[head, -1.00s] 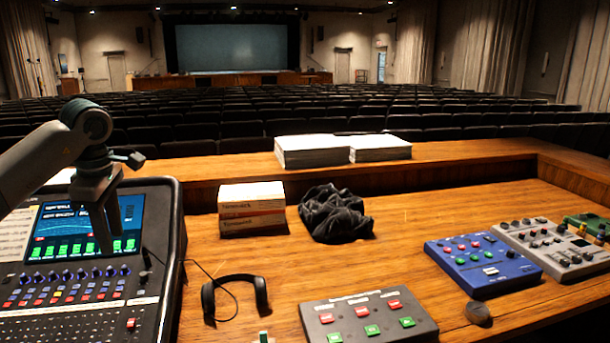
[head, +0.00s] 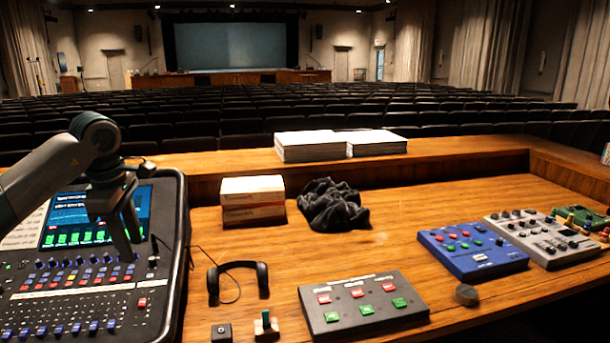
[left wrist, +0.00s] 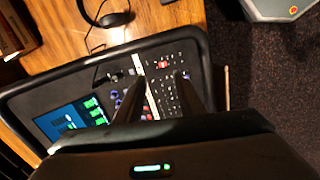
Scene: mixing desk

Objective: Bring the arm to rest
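My left gripper (head: 128,238) hangs above the mixing console (head: 172,215), with its fingers pointing down in front of the console's lit screen (head: 70,215). In the left wrist view, the fingers of my left gripper (left wrist: 160,82) stand apart with nothing held between them. The console's buttons and faders show beyond the fingertips there, and they look apart from them. My right gripper is in neither view.
Headphones (head: 238,268) lie right of the console. A grey button box (head: 362,305), a blue pedal box (head: 472,250) and a grey mixer box (head: 545,240) sit farther right. A carton stack (head: 252,200) and black cloth (head: 333,205) lie behind. The desk middle is clear.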

